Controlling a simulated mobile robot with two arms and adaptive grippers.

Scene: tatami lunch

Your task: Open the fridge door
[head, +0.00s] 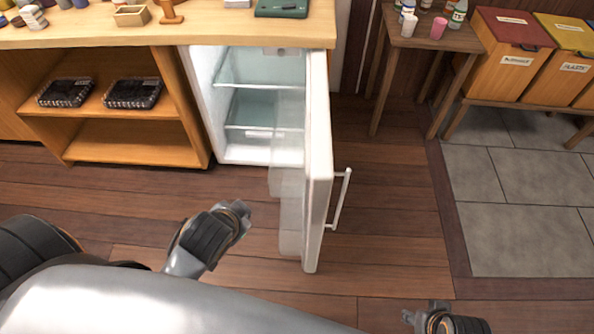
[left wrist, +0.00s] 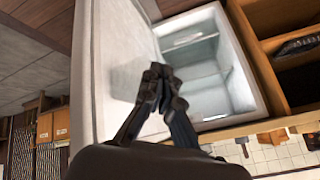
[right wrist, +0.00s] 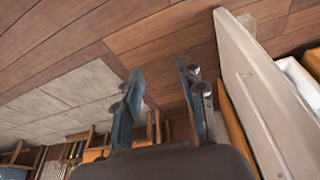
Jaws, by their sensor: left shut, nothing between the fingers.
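The white fridge (head: 203,100) stands under the counter, and its glass shelves show inside. Its door (head: 318,150) stands wide open, swung out toward me, with clear bins on its inner side and a bar handle (head: 340,200) on its outer side. My left gripper (head: 243,212) is shut and empty, left of the door on its inner side and apart from the handle. In the left wrist view its fingertips (left wrist: 160,78) lie in front of the open fridge (left wrist: 235,75). My right gripper (head: 427,314) is open and empty, right of the door; its spread fingers (right wrist: 160,78) show in the right wrist view.
A wooden shelf unit (head: 120,140) with two dark packed trays stands left of the fridge. A small side table (head: 420,38) with cups and bottles and several labelled bins (head: 508,60) stand at the back right. The wooden floor (head: 390,200) right of the door is clear.

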